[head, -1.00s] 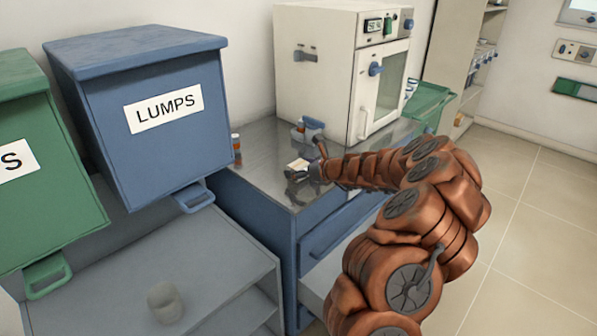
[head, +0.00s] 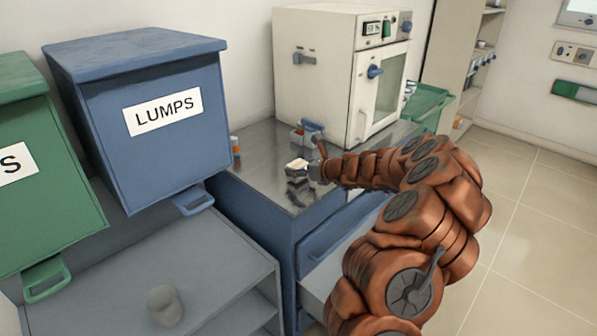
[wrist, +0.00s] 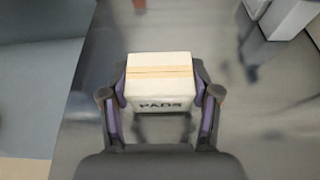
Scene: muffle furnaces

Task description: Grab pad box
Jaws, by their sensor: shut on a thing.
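The pad box (wrist: 159,80) is a small cream box with a tan stripe across its top and the word PADS on its near side. In the wrist view it sits between both fingers of my gripper (wrist: 160,95), which is shut on it, one finger against each side. In the head view the box (head: 297,164) is a small pale shape at the end of my arm, above the steel counter (head: 262,155). My gripper (head: 300,172) is small and partly dark there. A dark reflection shows on the counter below it.
A white furnace (head: 320,70) stands behind on the counter. A blue-grey holder (head: 310,128) and an orange bottle (head: 235,150) stand nearby. A blue LUMPS bin (head: 150,120) and a green bin (head: 45,180) hang left. A green basket (head: 430,105) is at the right.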

